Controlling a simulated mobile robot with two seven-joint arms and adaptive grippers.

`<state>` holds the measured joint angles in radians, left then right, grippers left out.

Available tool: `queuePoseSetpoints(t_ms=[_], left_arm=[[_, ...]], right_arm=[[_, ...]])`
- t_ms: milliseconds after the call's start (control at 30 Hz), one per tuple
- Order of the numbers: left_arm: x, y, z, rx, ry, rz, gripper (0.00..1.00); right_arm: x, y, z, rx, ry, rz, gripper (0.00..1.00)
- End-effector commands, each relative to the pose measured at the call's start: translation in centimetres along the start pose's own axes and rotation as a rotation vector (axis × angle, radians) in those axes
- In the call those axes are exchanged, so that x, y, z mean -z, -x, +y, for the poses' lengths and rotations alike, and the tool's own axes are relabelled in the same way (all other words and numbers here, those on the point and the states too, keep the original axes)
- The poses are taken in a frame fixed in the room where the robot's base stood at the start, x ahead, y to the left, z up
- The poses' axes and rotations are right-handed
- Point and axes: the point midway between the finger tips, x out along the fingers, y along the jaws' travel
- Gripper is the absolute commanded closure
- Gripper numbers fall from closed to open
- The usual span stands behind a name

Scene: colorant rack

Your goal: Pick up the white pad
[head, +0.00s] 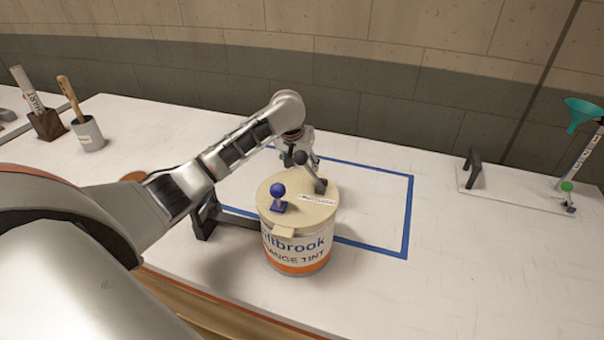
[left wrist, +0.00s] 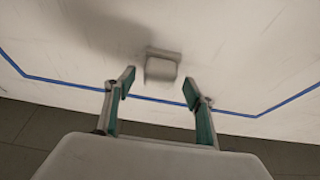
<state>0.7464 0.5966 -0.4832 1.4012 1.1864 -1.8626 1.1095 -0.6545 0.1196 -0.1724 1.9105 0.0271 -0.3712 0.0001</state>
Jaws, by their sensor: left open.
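The white pad (left wrist: 161,68) is a small pale block with rounded corners on the white tabletop in the left wrist view. It lies ahead of and between my open left fingers (left wrist: 157,87), with a visible gap to each finger. A soft dark shadow lies around it. In the head view my left gripper (head: 296,148) points down behind the can, over the blue-outlined area. Its fingertips are partly hidden there, and I cannot make out the pad in that view. My right gripper is not in view.
Blue tape (head: 409,215) outlines an area. A teal funnel stand (head: 581,150) is at right, a grey cup (head: 88,133) at left. A wall rises behind.

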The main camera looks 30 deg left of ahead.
Motion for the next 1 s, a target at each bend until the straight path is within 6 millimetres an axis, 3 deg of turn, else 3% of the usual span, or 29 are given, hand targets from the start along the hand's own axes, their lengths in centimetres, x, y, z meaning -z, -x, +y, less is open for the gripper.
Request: queuePoseSetpoints(t_ms=[200,433,467,600,1000], left_arm=[[0.0,-2.1,0.1,-0.001,0.0,0.0,0.46],[0.1,-2.2,0.0,-0.001,0.0,0.002,0.46],[0.1,-2.2,0.0,-0.001,0.0,0.002,0.51],[0.1,-2.2,0.0,-0.001,-0.001,0.002,0.87],[0.2,-2.0,0.0,-0.001,-0.001,0.002,0.87]], right_arm=[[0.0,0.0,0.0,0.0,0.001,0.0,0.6],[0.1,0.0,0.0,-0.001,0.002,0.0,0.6],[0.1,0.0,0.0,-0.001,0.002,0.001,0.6],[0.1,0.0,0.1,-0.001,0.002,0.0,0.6],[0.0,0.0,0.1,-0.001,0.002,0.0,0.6]])
